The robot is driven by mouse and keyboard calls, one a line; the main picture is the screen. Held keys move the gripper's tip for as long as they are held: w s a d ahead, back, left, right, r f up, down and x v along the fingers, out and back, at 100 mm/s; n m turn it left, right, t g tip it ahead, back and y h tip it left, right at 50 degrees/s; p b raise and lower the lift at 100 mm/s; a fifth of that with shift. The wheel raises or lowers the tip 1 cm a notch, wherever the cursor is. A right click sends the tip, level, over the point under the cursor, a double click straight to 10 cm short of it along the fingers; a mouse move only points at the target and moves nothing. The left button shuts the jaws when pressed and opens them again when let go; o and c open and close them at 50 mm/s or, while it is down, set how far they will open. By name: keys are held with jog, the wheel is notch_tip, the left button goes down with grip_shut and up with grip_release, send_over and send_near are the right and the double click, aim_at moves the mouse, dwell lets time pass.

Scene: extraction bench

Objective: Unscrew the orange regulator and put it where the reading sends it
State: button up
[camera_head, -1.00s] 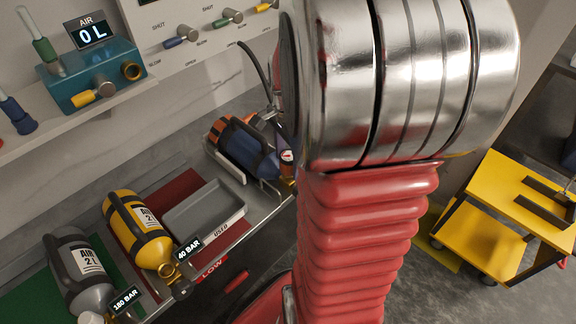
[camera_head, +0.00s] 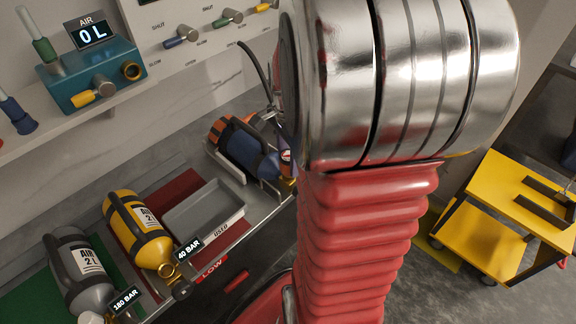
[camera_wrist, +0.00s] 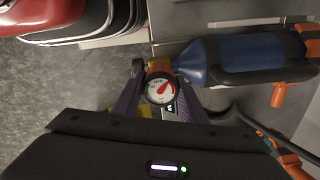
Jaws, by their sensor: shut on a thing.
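The orange regulator (camera_wrist: 157,67) has a round white gauge with a red needle. It sits at the neck of a dark blue cylinder (camera_wrist: 232,60) in the wrist view. My gripper (camera_wrist: 160,78) is shut on the regulator, with purple fingers either side. I cannot tell whether the thread is still engaged. In the head view, the blue cylinder (camera_head: 246,146) lies in a cradle at the bench's back right. My arm hides most of the regulator there. The grey USED tray (camera_head: 203,214) looks empty. The gauge figures are too small to read.
A yellow cylinder (camera_head: 138,232) tagged 40 BAR lies by the red LOW area (camera_head: 185,187). A grey cylinder (camera_head: 75,268) tagged 180 BAR lies on the green area (camera_head: 28,297). A teal AIR box (camera_head: 92,78) displays 0 L. A yellow cart (camera_head: 510,215) stands right.

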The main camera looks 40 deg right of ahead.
jog(key=n, duration=0.3)
jog(key=shift+n, duration=0.4)
jog(key=o, duration=1.3)
notch_tip(320, 180, up, 14)
jog(key=shift+f, duration=0.1)
jog(key=shift+n, duration=0.3)
